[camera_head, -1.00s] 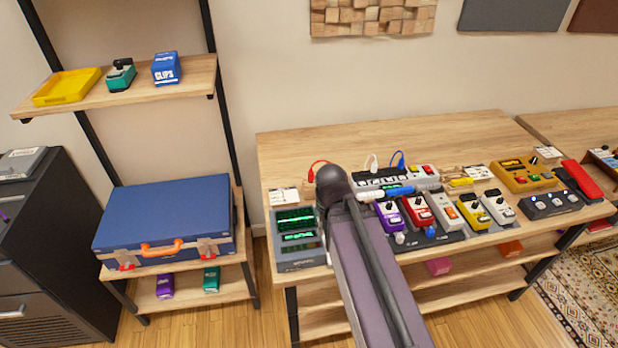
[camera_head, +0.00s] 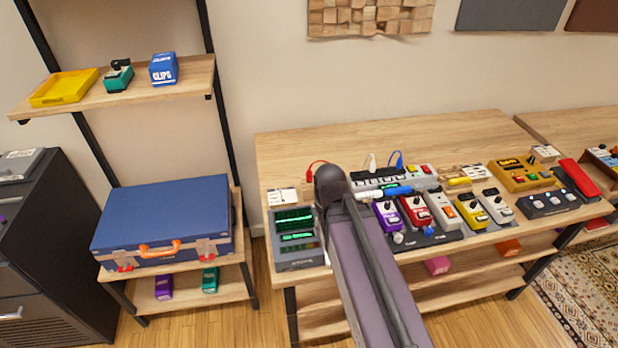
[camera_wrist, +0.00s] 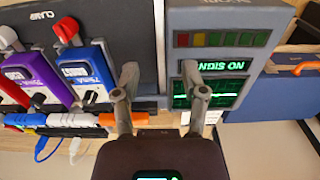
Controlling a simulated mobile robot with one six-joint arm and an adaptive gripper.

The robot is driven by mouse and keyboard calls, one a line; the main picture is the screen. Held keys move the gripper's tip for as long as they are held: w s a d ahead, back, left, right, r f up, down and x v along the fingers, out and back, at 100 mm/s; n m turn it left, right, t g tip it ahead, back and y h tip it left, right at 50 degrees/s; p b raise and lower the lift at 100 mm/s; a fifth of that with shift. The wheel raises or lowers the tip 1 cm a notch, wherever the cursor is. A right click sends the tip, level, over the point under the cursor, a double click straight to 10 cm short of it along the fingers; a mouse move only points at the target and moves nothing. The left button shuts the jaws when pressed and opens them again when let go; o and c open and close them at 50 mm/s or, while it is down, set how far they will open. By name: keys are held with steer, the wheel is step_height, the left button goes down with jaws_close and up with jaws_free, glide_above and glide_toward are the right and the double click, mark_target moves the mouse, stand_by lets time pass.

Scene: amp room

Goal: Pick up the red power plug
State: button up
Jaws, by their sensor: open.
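The red power plug (camera_head: 310,176) stands at the back left of the near table in the head view, just left of the power strip (camera_head: 395,179). A red cable arcs from it to the right, behind my arm. My gripper (camera_wrist: 160,73) is open in the wrist view, its two fingers apart with nothing between them. It is over the table beside the dark meter unit (camera_wrist: 212,80). In the head view my arm hides the gripper. I cannot make out the red plug in the wrist view; my gripper's body covers part of the table there.
White (camera_head: 372,163) and blue (camera_head: 399,161) plugs stand along the strip. Several markers lie in front of it, with a row of pedals (camera_head: 445,211) nearer the front. The meter unit stands at the table's left end. Bare wood (camera_head: 385,142) lies behind the strip.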

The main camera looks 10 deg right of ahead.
step_height(320, 180, up, 10)
steer(key=p, duration=1)
glide_above(309, 170)
steer(key=shift+s+a+f, duration=0.15)
steer(key=shift+a+f, duration=0.05)
steer(key=shift+b, duration=0.3)
step_height(309, 170, down, 9)
steer(key=b, duration=0.8)
steer(key=shift+r, duration=0.2)
steer(key=shift+f+b, duration=0.1)
steer(key=shift+b, duration=0.25)
steer(key=shift+d+f+b, duration=0.2)
steer(key=shift+f+b, duration=2.3)
jaws_close()
